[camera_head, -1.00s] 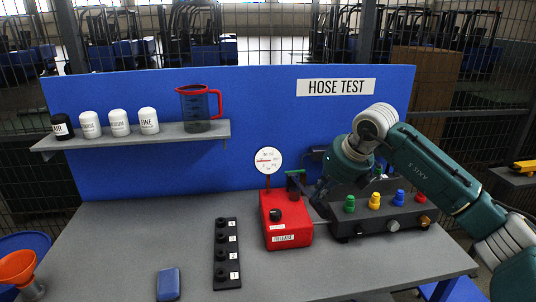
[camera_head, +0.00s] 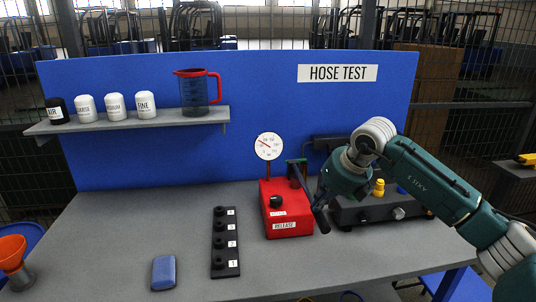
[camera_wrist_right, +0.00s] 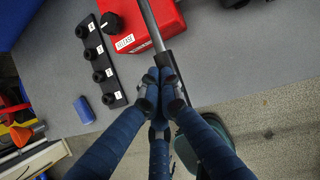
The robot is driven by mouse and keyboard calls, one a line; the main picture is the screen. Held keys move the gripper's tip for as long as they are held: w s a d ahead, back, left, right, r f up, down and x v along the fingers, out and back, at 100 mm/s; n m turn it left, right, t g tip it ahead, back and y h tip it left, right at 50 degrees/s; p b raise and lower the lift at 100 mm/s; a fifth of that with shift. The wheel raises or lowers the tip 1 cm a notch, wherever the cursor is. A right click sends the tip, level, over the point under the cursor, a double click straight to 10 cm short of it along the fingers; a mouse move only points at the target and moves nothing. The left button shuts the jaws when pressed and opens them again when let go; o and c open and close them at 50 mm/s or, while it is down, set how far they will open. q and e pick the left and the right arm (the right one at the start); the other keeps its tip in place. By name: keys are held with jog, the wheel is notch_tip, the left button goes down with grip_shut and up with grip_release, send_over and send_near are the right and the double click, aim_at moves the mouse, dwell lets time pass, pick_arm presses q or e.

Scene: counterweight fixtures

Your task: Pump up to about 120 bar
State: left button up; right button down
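The red pump unit (camera_head: 285,222) stands on the grey table, with a black knob (camera_head: 275,202) on top and a RELEASE label on its front. A round white gauge (camera_head: 269,146) stands behind it; its needle is visible, but the value is too small to read. The pump lever slopes forward to a black grip, and its metal rod shows in the wrist view (camera_wrist_right: 150,25). My left gripper is out of view.
A dark box with coloured knobs (camera_head: 379,187) stands right of the pump, partly behind my right arm. A black numbered strip (camera_head: 226,265) and a blue block (camera_head: 164,272) lie to the left. A shelf (camera_head: 180,118) holds white containers and a jug (camera_head: 195,92).

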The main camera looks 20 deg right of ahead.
aim_at(319, 211)
notch_tip(319, 211, down, 4)
jog(key=shift+d+r+b, duration=0.1)
jog(key=shift+r+b, duration=0.15)
jog(key=shift+b, duration=0.6)
jog(key=shift+r, duration=0.2)
pick_arm(q)
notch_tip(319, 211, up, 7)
jog(key=p, duration=0.9)
pick_arm(e)
notch_tip(319, 211, up, 12)
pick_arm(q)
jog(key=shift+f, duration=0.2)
pick_arm(e)
jog(key=shift+f, duration=0.2)
